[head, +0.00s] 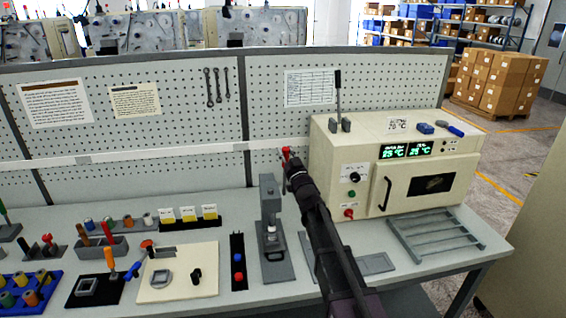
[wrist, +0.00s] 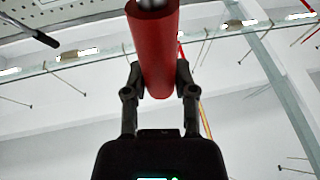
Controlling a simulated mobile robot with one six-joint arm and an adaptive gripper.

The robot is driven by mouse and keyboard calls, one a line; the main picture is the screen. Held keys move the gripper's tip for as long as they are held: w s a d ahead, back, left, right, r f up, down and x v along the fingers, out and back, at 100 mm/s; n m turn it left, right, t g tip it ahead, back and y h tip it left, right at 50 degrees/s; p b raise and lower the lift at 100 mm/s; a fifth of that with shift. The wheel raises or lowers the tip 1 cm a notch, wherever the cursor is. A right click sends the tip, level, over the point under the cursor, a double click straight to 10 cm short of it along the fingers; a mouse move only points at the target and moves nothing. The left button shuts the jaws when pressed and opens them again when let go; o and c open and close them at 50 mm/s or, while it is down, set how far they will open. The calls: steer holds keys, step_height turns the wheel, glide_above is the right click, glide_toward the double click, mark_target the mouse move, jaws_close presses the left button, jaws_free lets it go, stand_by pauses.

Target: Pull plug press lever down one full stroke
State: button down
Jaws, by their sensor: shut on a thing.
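The plug press (head: 271,230) is a grey upright press on a grey base, standing on the bench in the middle of the head view. A small light-coloured piece sits under its ram. Its lever has a red handle (head: 286,153), whose tip shows just above my gripper (head: 294,167). In the wrist view the red handle (wrist: 158,50) runs upward between the two fingers of my gripper (wrist: 160,85), which are shut on it. The handle stands raised, above the press top. The lever's join to the press is hidden in the head view by my arm.
A cream oven (head: 395,165) stands right of my arm, with a grey rack (head: 435,235) before it. Left of the press are a black strip with red and blue buttons (head: 238,262) and a cream board (head: 178,280). A pegboard (head: 130,130) closes the back.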

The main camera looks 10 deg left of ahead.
steer(key=shift+w+a+r+g+h+p, duration=0.25)
steer(key=shift+w+r+g+p, duration=0.15)
steer(key=shift+w+p, duration=0.45)
steer(key=shift+w+a+r+g+h+p, duration=0.25)
steer(key=shift+w+r+g+p, duration=0.15)
steer(key=shift+p, duration=0.75)
steer(key=shift+w+p, duration=0.15)
steer(key=shift+p, duration=0.15)
steer(key=shift+w+a+r+m+g+h+p, duration=0.1)
steer(key=shift+w+a+m+g+h+p, duration=0.15)
steer(key=shift+w+p, duration=0.3)
steer(key=shift+w+r+g+h+p, duration=0.15)
steer(key=shift+w+g+p, duration=0.25)
steer(key=shift+p, duration=0.3)
steer(key=shift+w+a+r+m+g+h+p, duration=0.15)
steer(key=shift+w+g+h+p, duration=0.1)
steer(key=shift+w+p, duration=0.4)
steer(key=shift+p, duration=0.2)
steer(key=shift+w+a+r+g+p, duration=0.15)
steer(key=shift+w+g+p, duration=0.15)
steer(key=shift+w+p, duration=0.3)
steer(key=shift+p, duration=0.15)
steer(key=shift+w+a+r+g+h+p, duration=0.1)
steer(key=shift+w+a+g+h+p, duration=0.2)
steer(key=shift+g+p, duration=0.25)
steer(key=shift+w, duration=0.25)
steer(key=shift+w+p, duration=0.15)
steer(key=shift+p, duration=0.2)
